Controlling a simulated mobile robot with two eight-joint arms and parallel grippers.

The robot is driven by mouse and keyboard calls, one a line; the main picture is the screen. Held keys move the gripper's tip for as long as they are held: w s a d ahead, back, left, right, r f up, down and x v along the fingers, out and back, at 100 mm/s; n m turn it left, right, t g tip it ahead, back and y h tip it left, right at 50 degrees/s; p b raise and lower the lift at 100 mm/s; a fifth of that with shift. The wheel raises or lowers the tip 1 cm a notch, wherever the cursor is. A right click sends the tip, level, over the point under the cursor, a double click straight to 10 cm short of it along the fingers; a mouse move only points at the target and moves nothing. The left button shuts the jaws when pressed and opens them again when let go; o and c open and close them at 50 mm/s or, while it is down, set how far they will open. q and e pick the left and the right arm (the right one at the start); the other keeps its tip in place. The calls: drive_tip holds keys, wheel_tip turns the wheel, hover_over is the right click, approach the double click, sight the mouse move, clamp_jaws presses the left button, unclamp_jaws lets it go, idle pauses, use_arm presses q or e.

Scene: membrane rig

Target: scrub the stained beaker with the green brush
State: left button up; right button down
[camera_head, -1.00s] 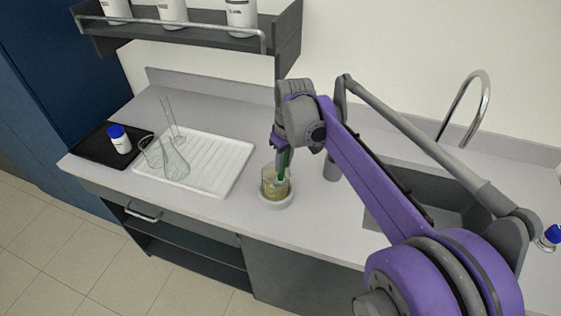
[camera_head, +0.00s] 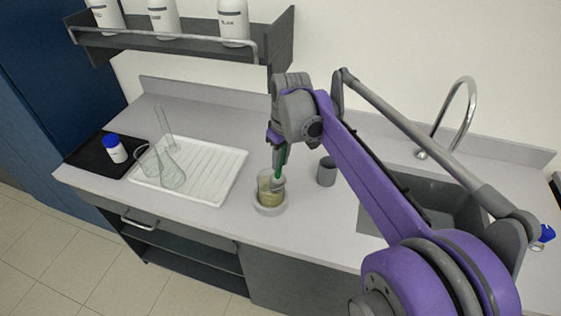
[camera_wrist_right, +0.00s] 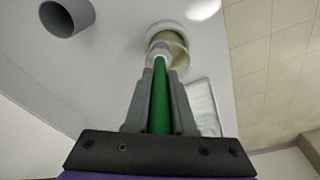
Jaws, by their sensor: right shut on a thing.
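The stained beaker (camera_head: 266,193), glass with a yellowish-brown tint, stands upright in a pale round holder (camera_head: 270,209) near the counter's front edge. My right gripper (camera_head: 277,143) is above it, shut on the green brush (camera_head: 281,157), whose handle points down. The pale brush head (camera_head: 278,183) is at the beaker's mouth; how deep it reaches is hard to tell. In the right wrist view the green handle (camera_wrist_right: 159,98) lies between the fingers, with its head in line with the beaker (camera_wrist_right: 172,45). My left gripper is not in view.
A grey cup (camera_head: 326,171) stands right of the beaker, before the sink (camera_head: 385,215) and its tap (camera_head: 455,110). A white drying rack (camera_head: 215,175) with glassware is at left, beside a black tray (camera_head: 84,158) with a blue-capped bottle (camera_head: 115,149). A shelf (camera_head: 180,45) hangs above.

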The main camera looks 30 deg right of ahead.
sight(278, 178)
drive_tip(key=shift+s+f+b, duration=0.1)
drive_tip(key=shift+f+b, duration=0.5)
drive_tip(key=shift+f, duration=0.55)
drive_tip(key=shift+f+b, duration=0.35)
drive_tip(key=shift+f, duration=0.45)
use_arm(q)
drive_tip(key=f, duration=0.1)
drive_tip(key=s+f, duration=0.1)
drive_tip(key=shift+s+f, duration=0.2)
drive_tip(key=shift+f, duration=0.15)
use_arm(e)
drive_tip(key=shift+a, duration=0.1)
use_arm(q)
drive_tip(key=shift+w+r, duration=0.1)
use_arm(e)
drive_tip(key=shift+w+a, duration=0.6)
drive_tip(key=shift+a, duration=0.2)
drive_tip(key=shift+r, duration=0.1)
